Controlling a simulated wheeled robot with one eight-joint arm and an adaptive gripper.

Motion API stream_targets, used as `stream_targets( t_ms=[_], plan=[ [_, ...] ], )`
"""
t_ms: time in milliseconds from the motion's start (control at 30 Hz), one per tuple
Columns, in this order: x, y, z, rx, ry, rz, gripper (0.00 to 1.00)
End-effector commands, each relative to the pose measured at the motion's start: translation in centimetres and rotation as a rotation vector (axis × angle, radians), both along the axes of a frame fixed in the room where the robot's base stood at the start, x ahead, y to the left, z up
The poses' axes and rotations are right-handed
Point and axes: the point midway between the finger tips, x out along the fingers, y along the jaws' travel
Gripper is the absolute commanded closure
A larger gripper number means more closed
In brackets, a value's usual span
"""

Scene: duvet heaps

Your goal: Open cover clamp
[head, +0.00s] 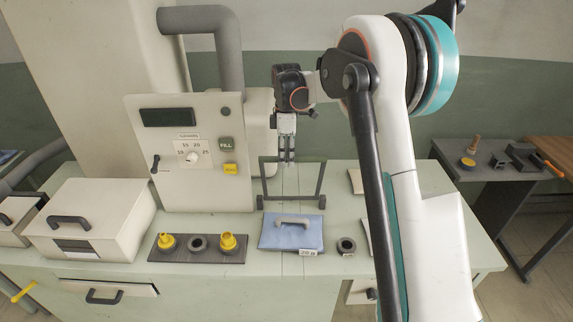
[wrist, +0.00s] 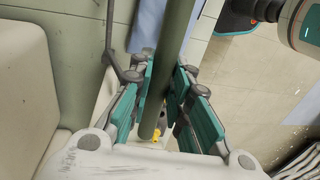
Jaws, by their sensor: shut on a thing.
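A dark upright frame (head: 322,184) with a top bar stands on the pale green counter, right of the cream machine (head: 190,120). It may be the cover clamp; no part is marked as such. My gripper (head: 287,160) reaches down at the frame's top bar. In the wrist view, my gripper's teal-padded fingers (wrist: 168,95) are on both sides of a dark grey-green bar (wrist: 172,55) and shut on it. The bar's far end and the exact contact are partly hidden by the fingers.
A blue folded pack (head: 291,236) with a handle lies in front of the frame. A dark ring (head: 346,246) is at its right. A dark tray (head: 170,256) with yellow fittings and a cream box (head: 92,215) are left. A side table (head: 490,165) stands right.

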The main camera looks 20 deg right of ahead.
Motion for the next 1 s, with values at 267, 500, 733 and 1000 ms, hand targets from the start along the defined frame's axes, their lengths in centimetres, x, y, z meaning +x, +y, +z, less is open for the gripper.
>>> stream_targets(
  t_ms=[267, 500, 733, 1000],
  plan=[
    [1.4, -0.5, 0.0, 0.014, 0.044, -0.001, 1.00],
    [1.6, -0.5, 0.1, 0.017, 0.051, -0.001, 1.00],
    [1.6, -0.5, 0.0, 0.017, 0.051, -0.001, 1.00],
    [1.5, -0.5, 0.2, 0.017, 0.053, 0.000, 0.62]
  ],
)
